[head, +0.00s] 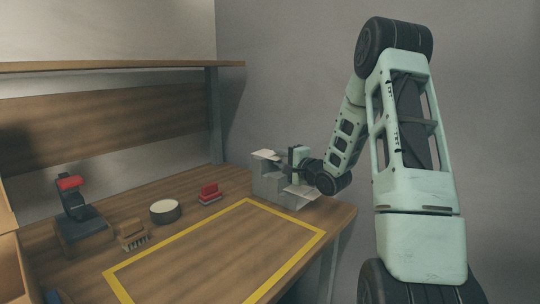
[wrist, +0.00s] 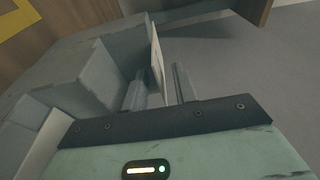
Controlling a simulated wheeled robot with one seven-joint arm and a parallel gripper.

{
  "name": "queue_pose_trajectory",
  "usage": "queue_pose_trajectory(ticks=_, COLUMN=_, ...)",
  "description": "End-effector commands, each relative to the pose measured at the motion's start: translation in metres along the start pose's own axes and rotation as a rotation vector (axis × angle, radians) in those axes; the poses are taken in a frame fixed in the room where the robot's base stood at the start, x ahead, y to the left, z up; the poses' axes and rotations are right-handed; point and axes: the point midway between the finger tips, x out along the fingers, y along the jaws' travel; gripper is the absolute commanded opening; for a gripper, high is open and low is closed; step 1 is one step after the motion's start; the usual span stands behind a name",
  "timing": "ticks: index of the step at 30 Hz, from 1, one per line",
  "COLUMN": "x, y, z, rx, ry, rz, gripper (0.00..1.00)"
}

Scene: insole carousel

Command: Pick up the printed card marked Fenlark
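A grey stepped holder (head: 272,184) stands at the far right corner of the table, with pale cards in it. One card (head: 265,155) sticks out at its upper left and another (head: 301,192) at its lower right. My gripper (head: 297,156) is at the holder. In the wrist view a thin pale card (wrist: 157,62) stands on edge between my two fingers (wrist: 160,72), with a visible gap to the right finger. My gripper looks open around it. Another pale card (wrist: 42,143) shows at lower left. No print is legible, so I cannot tell which card is Fenlark.
A yellow tape rectangle (head: 285,217) marks a clear area of the table. Behind it are a red stapler-like item (head: 209,191), a round tape roll (head: 165,211), a small brown block (head: 132,232) and a black stand with a red top (head: 72,205). A shelf (head: 120,66) runs above.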

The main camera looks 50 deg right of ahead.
Motion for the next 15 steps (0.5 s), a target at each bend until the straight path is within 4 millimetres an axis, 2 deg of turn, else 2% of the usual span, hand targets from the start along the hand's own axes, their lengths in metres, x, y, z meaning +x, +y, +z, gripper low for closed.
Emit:
queue_pose_trajectory(ticks=8, x=0.0049, y=0.0003, z=0.0, rx=0.001, ry=0.001, rz=0.001, gripper=0.28)
queue_pose_trajectory(ticks=12, x=0.0047, y=0.0003, z=0.0, rx=0.0, ry=0.001, rz=0.001, gripper=0.0)
queue_pose_trajectory(ticks=15, x=0.0046, y=0.0002, z=-0.0001, rx=0.0, ry=0.001, rz=0.001, gripper=0.0)
